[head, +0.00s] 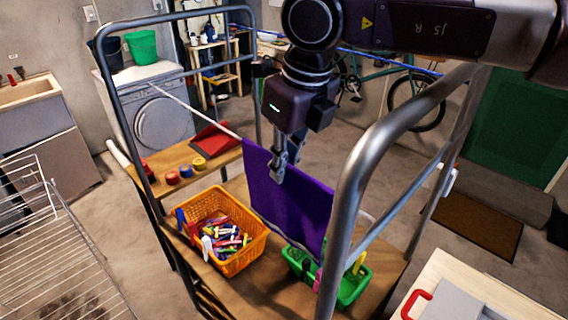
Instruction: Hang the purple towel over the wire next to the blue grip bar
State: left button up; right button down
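The purple towel (283,200) hangs in the middle of the cart. Its upper edge lies in line with a pale wire (200,115) that runs in from the upper left. The wire's course behind the towel is hidden. My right gripper (280,174) points down at the towel's upper part, its fingers overlapping the purple cloth. The fingers look close together, but I cannot tell whether cloth is between them. A blue-grey bar frame (110,85) stands at the cart's left end; I cannot tell whether it is the blue grip bar. My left gripper is not in view.
An orange basket (259,243) of clothespins and a green basket (346,292) stand on the cart's wooden shelf, below the towel. A grey metal bar frame (352,190) rises close on the right. A wire rack (60,262) stands at left, a washing machine (162,122) behind.

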jog(key=shift+r+p, duration=0.55)
jog(key=shift+r, duration=0.35)
jog(key=shift+r+p, duration=2.05)
jog(key=shift+r, duration=1.6)
jog(key=shift+f, duration=0.1)
